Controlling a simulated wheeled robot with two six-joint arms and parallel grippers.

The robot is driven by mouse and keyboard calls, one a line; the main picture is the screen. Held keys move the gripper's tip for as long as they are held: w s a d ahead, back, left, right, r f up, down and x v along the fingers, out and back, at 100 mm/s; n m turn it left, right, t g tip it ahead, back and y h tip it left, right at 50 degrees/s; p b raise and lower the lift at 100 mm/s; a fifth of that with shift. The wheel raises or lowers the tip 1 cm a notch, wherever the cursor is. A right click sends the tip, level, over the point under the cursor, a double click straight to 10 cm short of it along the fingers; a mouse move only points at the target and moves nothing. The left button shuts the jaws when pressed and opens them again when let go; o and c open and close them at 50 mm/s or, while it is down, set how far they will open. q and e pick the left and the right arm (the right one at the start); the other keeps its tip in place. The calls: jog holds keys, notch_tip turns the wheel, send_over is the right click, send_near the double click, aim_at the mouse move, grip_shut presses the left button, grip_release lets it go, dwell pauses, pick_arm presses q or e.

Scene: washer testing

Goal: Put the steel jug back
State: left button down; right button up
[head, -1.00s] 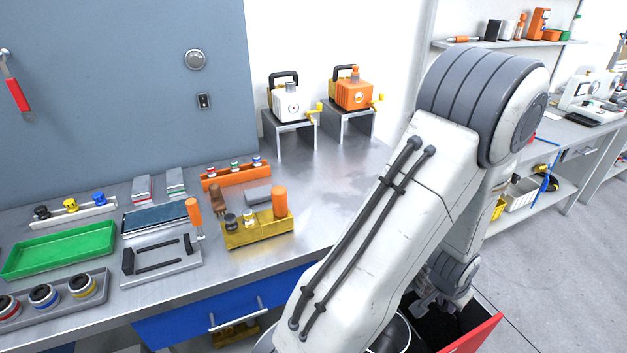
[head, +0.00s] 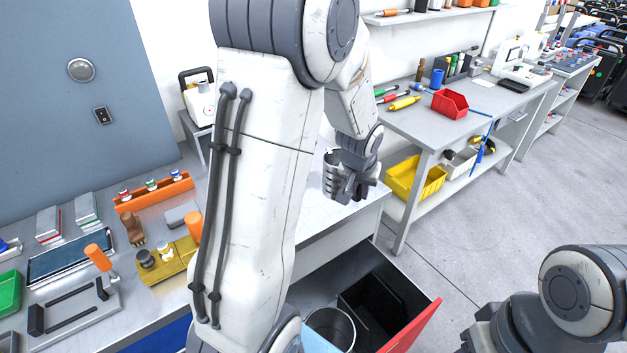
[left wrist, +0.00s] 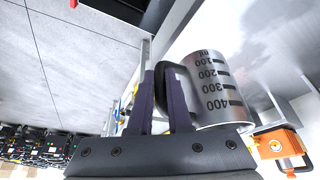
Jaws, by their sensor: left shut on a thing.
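The steel jug (head: 331,172) has black volume marks, which show large on its side in the left wrist view (left wrist: 214,92). My left gripper (head: 352,187) is shut on the jug's dark handle; its two fingers (left wrist: 156,98) stand on either side of it. In the head view the jug looks about upright, near the right end of the metal bench, and the gripper partly covers it. I cannot tell whether it touches the bench top. Only part of my right arm shows at the lower right; its gripper is out of view.
An open drawer (head: 425,325) with a red front juts out below the bench. It holds a round metal pot (head: 331,326) and a black bin (head: 372,305). My left arm hides much of the bench. A second bench (head: 418,122) with a red bin (head: 450,105) stands behind.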

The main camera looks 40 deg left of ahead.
pick_arm(q)
jog(key=a+f+p, duration=0.2)
jog(key=a+f, duration=0.1)
jog(key=s+a+f+p, duration=0.1)
jog(key=a+f+p, duration=0.2)
jog(key=a+f, duration=0.1)
jog(key=a+f+p, duration=0.3)
jog(key=a, duration=0.1)
jog(key=shift+s+a+f, duration=0.1)
jog(key=shift+s+f, duration=0.2)
jog(key=shift+f, duration=0.2)
jog(key=c, duration=0.8)
grip_release()
jog(key=shift+c, duration=0.2)
